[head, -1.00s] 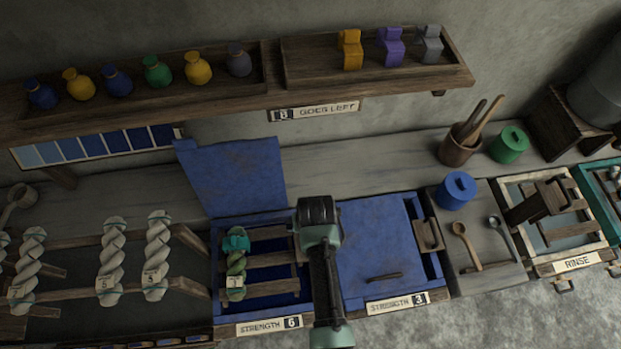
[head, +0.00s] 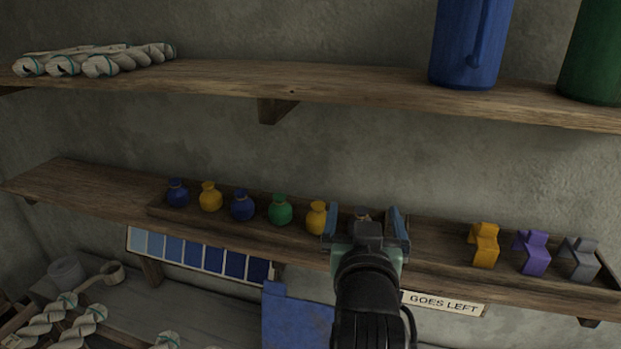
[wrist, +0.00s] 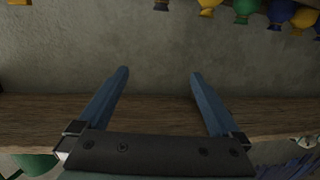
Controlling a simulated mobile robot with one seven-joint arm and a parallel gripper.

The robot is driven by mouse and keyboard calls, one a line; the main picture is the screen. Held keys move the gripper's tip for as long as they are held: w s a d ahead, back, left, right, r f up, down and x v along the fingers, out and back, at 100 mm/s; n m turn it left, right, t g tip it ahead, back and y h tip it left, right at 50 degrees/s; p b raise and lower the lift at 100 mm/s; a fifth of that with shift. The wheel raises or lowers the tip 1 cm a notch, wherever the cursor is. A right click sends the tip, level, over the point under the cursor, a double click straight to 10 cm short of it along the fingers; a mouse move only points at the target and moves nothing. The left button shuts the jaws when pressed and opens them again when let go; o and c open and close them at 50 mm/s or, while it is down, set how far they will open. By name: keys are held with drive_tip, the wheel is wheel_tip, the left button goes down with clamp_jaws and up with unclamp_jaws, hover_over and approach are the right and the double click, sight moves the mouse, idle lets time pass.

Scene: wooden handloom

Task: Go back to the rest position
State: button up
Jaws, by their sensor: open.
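My gripper (head: 367,222) is in the middle of the head view, in front of the lower shelf with the small jars. Its two blue fingers stand apart with nothing between them. A dark jar (head: 362,214) shows behind the fingers and is partly hidden by my gripper. In the wrist view my gripper (wrist: 160,80) is also open and empty, with grey wall and a wooden edge beyond the fingers.
The lower shelf (head: 90,195) holds blue, yellow and green jars in a tray, and yellow, purple and grey clips (head: 534,254) at right. The upper shelf (head: 340,85) carries pale skeins (head: 95,60) and a blue vessel (head: 470,40). A blue panel (head: 295,315) stands below.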

drive_tip(key=s+a+r+t+y+b, duration=0.1)
drive_tip(key=s+a+r+t+b, duration=0.2)
drive_tip(key=s+r, duration=0.6)
drive_tip(key=s+a+r+n+t+y+b, duration=0.1)
drive_tip(key=s+a+r+t+b, duration=0.2)
drive_tip(key=r, duration=1.2)
drive_tip(key=s+a+t, duration=0.2)
drive_tip(key=s+t, duration=0.3)
drive_tip(key=s, duration=0.1)
drive_tip(key=shift+s+r, duration=0.25)
drive_tip(key=shift+s, duration=0.05)
drive_tip(key=shift+f, duration=0.15)
